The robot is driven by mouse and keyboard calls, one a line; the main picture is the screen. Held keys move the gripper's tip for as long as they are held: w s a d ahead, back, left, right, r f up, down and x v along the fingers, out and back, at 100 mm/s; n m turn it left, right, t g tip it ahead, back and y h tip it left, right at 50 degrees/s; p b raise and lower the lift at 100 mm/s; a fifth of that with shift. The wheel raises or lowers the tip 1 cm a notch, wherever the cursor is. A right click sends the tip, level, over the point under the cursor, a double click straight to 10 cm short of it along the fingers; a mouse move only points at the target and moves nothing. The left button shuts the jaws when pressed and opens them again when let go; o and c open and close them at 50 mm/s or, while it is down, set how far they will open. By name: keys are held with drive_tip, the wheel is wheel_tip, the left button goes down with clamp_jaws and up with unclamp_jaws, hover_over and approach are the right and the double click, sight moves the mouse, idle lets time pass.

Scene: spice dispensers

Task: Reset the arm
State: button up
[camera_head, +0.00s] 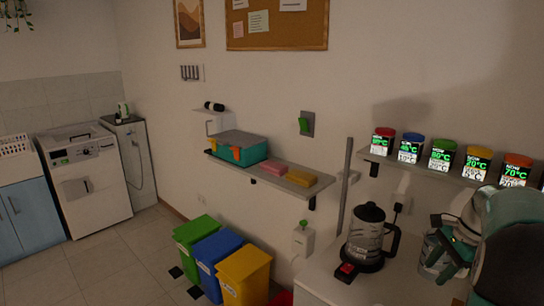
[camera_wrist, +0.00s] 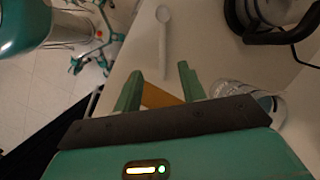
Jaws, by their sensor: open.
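My arm reaches in from the right edge of the head view, over the pale counter (camera_head: 325,283). My gripper (camera_head: 450,240) is at the counter's right side, by a clear glass container (camera_head: 432,262). In the wrist view my gripper (camera_wrist: 159,71) has its two green fingers apart, with nothing held between the tips. A white spoon (camera_wrist: 164,42) lies on the counter beyond the fingertips. The glass container also shows in the wrist view (camera_wrist: 268,101), right of the fingers. A tan patch shows between the finger bases; I cannot tell what it is.
A French-press-like jug (camera_head: 367,238) stands on the counter left of my gripper. Several spice dispensers, including a green-lidded one (camera_head: 441,157), line the wall shelf above. A lower shelf holds a teal box (camera_head: 238,149). Bins, including a yellow one (camera_head: 243,277), stand below; floor (camera_head: 100,270) is open at left.

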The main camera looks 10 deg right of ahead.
drive_tip(key=s+a+r+n+h, duration=0.1)
drive_tip(key=a+r+n, duration=0.15)
drive_tip(key=a, duration=0.55)
drive_tip(key=s+a+r+n+t+h, duration=0.1)
drive_tip(key=s+a+r+n, duration=0.1)
drive_tip(key=a+n, duration=0.35)
drive_tip(key=s+a+r+n+h, duration=0.1)
drive_tip(key=a+r+n, duration=0.15)
drive_tip(key=a, duration=0.65)
drive_tip(key=s+a+f+n+t, duration=0.2)
drive_tip(key=s+a+n, duration=0.7)
drive_tip(key=a, duration=0.3)
drive_tip(key=shift+s+a+t, duration=0.15)
drive_tip(key=shift+s+t, duration=0.25)
drive_tip(key=shift+s, duration=0.05)
drive_tip(key=shift+f, duration=0.1)
drive_tip(key=shift+c, duration=0.5)
drive_tip(key=shift+d, duration=0.25)
